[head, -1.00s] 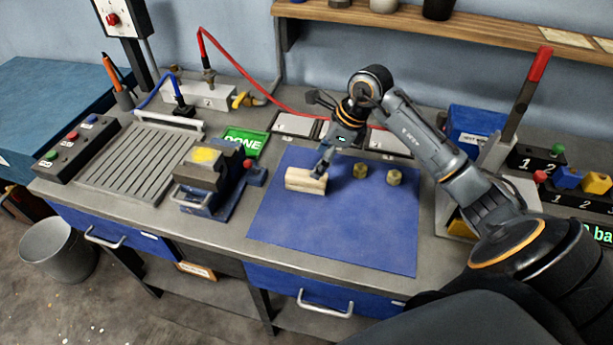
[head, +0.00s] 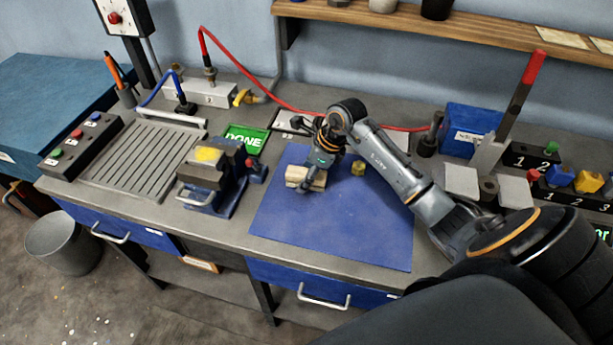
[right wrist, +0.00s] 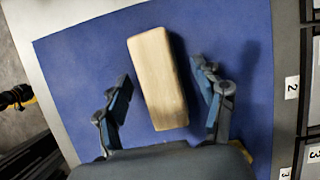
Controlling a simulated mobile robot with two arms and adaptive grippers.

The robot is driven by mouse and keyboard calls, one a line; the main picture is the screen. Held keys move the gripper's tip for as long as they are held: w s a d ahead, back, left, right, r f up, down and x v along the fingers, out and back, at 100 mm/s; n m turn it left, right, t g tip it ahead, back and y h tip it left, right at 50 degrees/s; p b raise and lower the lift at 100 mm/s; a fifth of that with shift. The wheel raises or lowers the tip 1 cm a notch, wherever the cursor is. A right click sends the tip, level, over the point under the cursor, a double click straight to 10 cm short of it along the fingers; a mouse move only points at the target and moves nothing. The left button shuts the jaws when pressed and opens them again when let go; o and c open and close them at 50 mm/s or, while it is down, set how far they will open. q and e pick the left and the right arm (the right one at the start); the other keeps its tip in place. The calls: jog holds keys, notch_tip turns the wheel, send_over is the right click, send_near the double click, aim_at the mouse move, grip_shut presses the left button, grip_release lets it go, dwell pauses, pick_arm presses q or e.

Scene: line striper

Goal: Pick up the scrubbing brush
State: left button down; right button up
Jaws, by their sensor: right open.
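The scrubbing brush appears to be the pale wooden block (head: 295,174) lying on the blue mat (head: 340,225); no bristles show. My right gripper (head: 306,187) is over it in the head view and covers its middle. In the right wrist view the block (right wrist: 158,78) lies between the two spread fingers of my right gripper (right wrist: 162,92), with a gap on each side. The fingers are open and hold nothing. My left gripper is not in view.
A small brass piece (head: 358,168) stands on the mat just right of the block. A vise (head: 208,178) stands left of the mat, near a green DONE sign (head: 246,140). A red-handled lever (head: 522,90) stands at the right. The front of the mat is clear.

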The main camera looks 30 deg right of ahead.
aim_at(303, 171)
jog(key=shift+f+b, duration=0.25)
jog(key=shift+b, duration=0.1)
dwell(0.5)
jog(key=c, duration=1.3)
jog(key=shift+r, duration=0.1)
jog(key=shift+r+p, duration=0.4)
jog(key=shift+p, duration=0.15)
notch_tip(303, 171, up, 2)
jog(key=b, duration=0.3)
jog(key=shift+w+d+r, duration=0.1)
jog(key=shift+r, duration=0.15)
jog(key=s+a+r+b, duration=0.1)
jog(key=s+a+r, duration=0.2)
jog(key=s+a+r+b, duration=0.1)
jog(key=s+a+r, duration=0.1)
jog(key=a+r, duration=0.1)
jog(key=s+a+r+b, duration=0.1)
jog(key=s+a+r, duration=0.2)
jog(key=a+r, duration=0.1)
jog(key=shift+s+a, duration=0.35)
jog(key=shift+a, duration=0.35)
